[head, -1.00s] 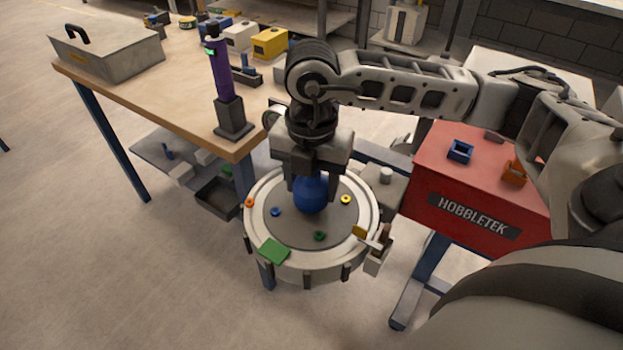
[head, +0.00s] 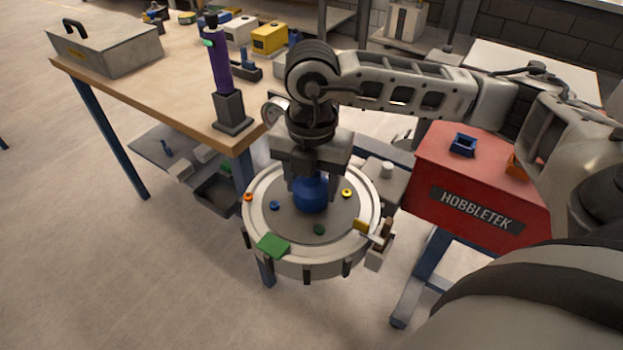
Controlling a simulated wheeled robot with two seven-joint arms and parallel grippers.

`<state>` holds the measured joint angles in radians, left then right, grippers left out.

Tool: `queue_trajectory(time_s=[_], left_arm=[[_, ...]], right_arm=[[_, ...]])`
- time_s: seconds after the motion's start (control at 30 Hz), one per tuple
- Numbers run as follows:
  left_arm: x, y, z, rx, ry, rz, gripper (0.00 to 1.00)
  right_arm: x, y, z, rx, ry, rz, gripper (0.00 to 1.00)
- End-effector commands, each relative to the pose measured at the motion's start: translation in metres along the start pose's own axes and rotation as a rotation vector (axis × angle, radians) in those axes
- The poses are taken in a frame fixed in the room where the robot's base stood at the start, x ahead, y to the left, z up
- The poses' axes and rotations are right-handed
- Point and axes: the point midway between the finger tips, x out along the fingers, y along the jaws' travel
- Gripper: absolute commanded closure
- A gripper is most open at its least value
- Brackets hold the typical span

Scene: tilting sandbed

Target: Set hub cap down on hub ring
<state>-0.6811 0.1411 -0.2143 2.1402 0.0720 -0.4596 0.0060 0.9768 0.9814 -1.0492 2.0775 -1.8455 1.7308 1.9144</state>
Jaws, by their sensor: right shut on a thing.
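My right gripper (head: 311,185) points straight down over the middle of the round sandbed (head: 262,222). It is shut on a rounded blue piece (head: 311,196), which I take for the hub cap. The fingers stand on either side of its upper part. The blue piece is at or just above the grey disc at the bed's centre; I cannot tell whether it touches. No hub ring can be made out; anything beneath the blue piece is hidden by it. My left gripper is not in view.
Small rings lie around the disc: orange-red (head: 248,197), blue (head: 274,205), yellow (head: 347,193) and green (head: 319,229). A green plate (head: 273,245) sits on the near rim. A wooden bench (head: 150,90) stands left, a red cabinet (head: 430,190) right.

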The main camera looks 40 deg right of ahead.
Motion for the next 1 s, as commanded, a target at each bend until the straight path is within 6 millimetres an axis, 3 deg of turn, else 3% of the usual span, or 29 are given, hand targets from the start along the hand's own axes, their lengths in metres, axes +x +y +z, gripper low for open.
queue_trajectory(time_s=[0.1, 0.57, 0.6, 0.67, 0.87, 0.93, 1.0], left_arm=[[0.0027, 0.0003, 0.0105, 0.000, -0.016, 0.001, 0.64], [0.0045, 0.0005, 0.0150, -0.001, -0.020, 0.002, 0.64], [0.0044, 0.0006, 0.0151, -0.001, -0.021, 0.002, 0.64], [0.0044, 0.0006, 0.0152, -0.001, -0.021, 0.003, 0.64], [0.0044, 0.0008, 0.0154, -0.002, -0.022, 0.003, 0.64], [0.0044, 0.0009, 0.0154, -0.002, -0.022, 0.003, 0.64], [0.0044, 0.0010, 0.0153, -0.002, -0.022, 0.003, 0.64]], right_arm=[[0.0054, 0.0000, -0.0001, -0.001, 0.000, 0.000, 0.72], [0.0094, -0.0001, -0.0002, 0.000, 0.000, 0.000, 0.72], [0.0094, -0.0001, -0.0002, 0.000, 0.000, 0.000, 0.37], [0.0094, 0.0000, -0.0002, 0.000, 0.000, 0.000, 0.23], [0.0094, -0.0001, -0.0002, 0.000, 0.000, 0.000, 0.23], [0.0095, -0.0001, -0.0002, 0.000, 0.000, 0.000, 0.03], [0.0095, -0.0001, -0.0002, 0.000, 0.000, 0.000, 0.01]])
